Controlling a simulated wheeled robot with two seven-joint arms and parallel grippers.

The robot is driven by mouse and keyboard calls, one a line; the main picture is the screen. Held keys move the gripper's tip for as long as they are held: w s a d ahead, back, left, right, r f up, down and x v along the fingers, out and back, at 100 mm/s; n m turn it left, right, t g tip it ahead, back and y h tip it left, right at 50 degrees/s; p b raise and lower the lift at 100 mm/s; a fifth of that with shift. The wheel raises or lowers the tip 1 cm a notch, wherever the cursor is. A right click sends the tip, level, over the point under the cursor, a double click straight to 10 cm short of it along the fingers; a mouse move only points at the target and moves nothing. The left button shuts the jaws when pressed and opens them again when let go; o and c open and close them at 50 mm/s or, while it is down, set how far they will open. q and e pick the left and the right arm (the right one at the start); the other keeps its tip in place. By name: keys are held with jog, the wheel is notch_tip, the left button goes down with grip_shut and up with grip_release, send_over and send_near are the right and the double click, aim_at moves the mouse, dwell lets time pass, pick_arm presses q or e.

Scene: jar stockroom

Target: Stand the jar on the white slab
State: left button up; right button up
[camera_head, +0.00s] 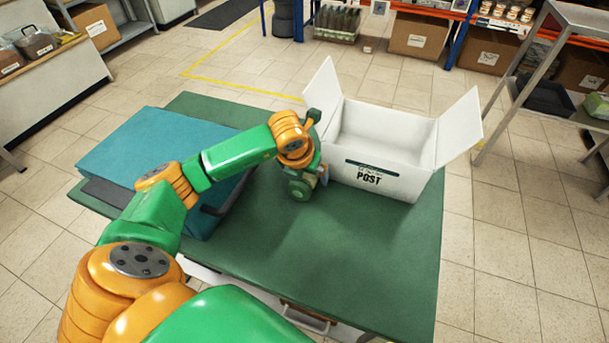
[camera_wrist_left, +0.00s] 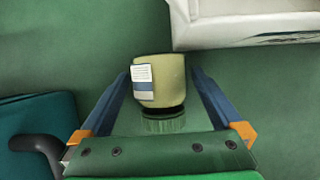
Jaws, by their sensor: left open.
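The jar (camera_wrist_left: 165,75) shows in the left wrist view, pale yellow-green with a white and blue label, a dark band and a ridged green lid pointing towards my gripper's palm. I cannot tell whether it stands or lies. My left gripper (camera_wrist_left: 162,78) is open, its blue fingers on either side of the jar with gaps. In the head view my left gripper (camera_head: 306,188) points down at the green table (camera_head: 380,245), and the jar is hidden there. I cannot make out a white slab in either view. My right gripper is not in view.
A white open box marked POST (camera_head: 385,182) stands just right of my left gripper, flaps spread. A teal case (camera_head: 150,140) with a dark handle lies on the left under my arm. The front right of the table is clear. Shelves and a metal rack stand beyond.

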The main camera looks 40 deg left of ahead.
pick_arm(q)
grip_shut()
dwell(0.3)
